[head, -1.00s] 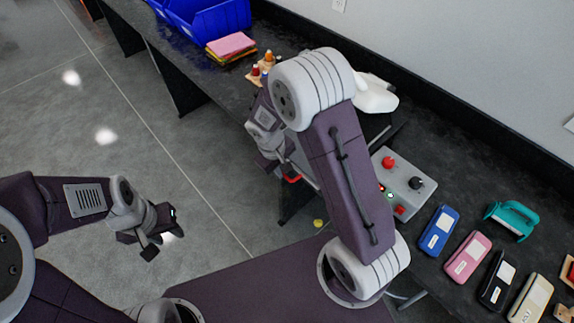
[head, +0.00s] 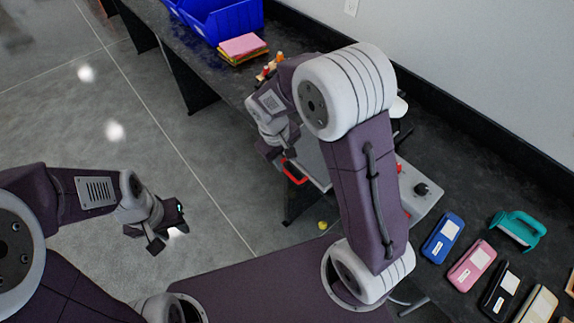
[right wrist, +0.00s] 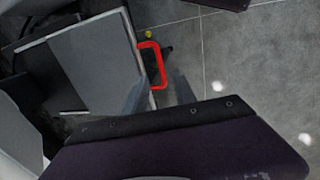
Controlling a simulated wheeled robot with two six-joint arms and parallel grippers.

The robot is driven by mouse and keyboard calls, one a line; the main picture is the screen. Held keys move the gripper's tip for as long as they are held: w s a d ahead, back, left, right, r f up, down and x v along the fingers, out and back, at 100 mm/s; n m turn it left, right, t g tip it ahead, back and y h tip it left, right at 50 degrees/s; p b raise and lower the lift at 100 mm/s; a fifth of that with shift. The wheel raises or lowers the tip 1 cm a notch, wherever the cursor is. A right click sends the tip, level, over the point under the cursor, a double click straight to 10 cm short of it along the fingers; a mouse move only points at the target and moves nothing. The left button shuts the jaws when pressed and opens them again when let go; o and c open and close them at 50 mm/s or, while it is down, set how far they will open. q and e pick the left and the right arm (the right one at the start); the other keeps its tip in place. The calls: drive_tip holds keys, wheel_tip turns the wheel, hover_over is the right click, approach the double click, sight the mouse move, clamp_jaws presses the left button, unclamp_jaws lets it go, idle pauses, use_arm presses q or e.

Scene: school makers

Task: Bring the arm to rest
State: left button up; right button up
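My right arm reaches over the dark bench, with its right gripper (head: 280,150) just above and beside a red handle (head: 293,173) on a grey panel at the bench's front edge. In the right wrist view the right gripper's fingers (right wrist: 158,95) are apart and blurred. The red handle (right wrist: 161,65) shows beyond them and partly between them; I cannot tell whether they touch it. Nothing is visibly held. My left gripper (head: 163,228) hangs over the floor at left, its fingers apart and empty.
On the bench are a blue bin (head: 225,18), sticky notes (head: 243,46), a grey control box (head: 422,200) partly hidden by my arm, a blue case (head: 442,237), a pink case (head: 471,265) and a teal-handled item (head: 518,229). A wall stands behind. Floor at left is clear.

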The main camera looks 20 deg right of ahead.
drive_tip(key=shift+a+r, duration=0.1)
drive_tip(key=shift+r, duration=0.5)
drive_tip(key=s+d+r+m, duration=0.2)
drive_tip(key=s+d, duration=0.2)
drive_tip(key=d, duration=0.1)
drive_tip(key=s+a+f+m+y, duration=0.1)
drive_tip(key=s+f+m+y, duration=0.1)
drive_tip(key=s, duration=0.6)
drive_tip(key=shift+f+m, duration=0.35)
drive_tip(key=shift+m, duration=0.05)
drive_tip(key=shift+a, duration=0.1)
